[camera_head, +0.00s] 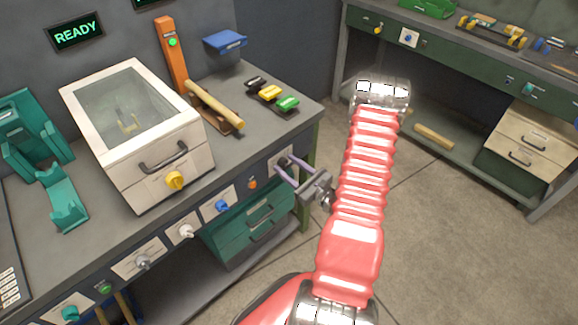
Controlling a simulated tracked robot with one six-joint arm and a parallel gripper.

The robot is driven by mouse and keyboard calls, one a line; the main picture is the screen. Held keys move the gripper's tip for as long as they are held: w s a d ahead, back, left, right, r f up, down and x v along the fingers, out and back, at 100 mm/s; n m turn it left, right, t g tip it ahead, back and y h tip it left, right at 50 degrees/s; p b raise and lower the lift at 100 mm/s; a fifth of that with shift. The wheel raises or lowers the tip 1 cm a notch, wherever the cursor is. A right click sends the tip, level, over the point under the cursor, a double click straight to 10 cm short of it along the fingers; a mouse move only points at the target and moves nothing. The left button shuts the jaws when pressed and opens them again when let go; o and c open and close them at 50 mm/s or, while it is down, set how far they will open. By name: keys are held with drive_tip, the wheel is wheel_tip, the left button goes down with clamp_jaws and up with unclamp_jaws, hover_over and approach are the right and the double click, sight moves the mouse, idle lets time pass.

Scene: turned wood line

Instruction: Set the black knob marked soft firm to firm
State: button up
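A small dark knob (283,161) sits on a white plate at the right end of the near bench's front panel. Its marking is too small to read, and my fingers partly cover the plate. My gripper (284,164) reaches in from the right, with its two pale purple fingers apart. The fingertips are at the plate, one on each side of the dark knob as seen here. I cannot tell whether they touch it. Which way the knob points is not clear.
The same panel carries an orange knob (252,184), a blue knob (221,206), a white knob (186,231) and a grey knob (142,262). A white lidded box (185,135) with a yellow knob (175,180) stands above. Teal drawers (250,220) are below. The floor at right is clear.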

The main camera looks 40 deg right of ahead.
drive_tip(key=c, duration=0.9)
drive_tip(key=shift+d, duration=0.15)
drive_tip(key=shift+c, duration=0.3)
